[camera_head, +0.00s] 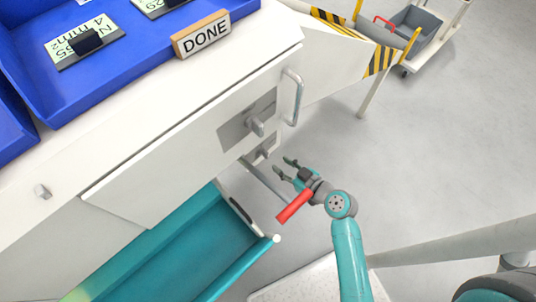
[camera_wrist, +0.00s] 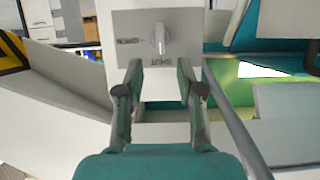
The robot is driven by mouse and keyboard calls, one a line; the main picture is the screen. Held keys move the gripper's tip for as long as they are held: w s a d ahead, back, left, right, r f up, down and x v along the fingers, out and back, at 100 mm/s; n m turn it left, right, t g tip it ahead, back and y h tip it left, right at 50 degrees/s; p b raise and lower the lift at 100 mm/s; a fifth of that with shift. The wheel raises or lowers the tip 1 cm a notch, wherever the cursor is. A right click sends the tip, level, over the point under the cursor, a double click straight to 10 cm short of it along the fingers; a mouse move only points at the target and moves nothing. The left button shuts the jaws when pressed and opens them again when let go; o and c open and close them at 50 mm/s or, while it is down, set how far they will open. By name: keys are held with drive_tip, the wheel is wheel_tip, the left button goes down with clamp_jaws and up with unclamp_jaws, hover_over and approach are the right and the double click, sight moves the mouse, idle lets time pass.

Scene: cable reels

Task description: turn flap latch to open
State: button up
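In the wrist view, a grey latch knob (camera_wrist: 160,40) stands upright on a grey plate (camera_wrist: 185,22), with one label to its left and another below it, partly behind the fingers. My gripper (camera_wrist: 159,72) is open and empty; its fingers point at the plate, spread to either side below the knob, apart from it. In the head view, my gripper (camera_head: 285,168) is just right of the cabinet front.
A grey rod (camera_head: 262,178) and a red grip (camera_head: 295,206) lie close to my gripper. A bar handle (camera_head: 295,98) sticks out of the cabinet (camera_head: 190,140). A teal trough (camera_head: 190,255) is below. Blue bins (camera_head: 125,50) stand on top.

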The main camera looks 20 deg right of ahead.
sight(268, 156)
drive_tip(key=x, duration=0.8)
clamp_jaws()
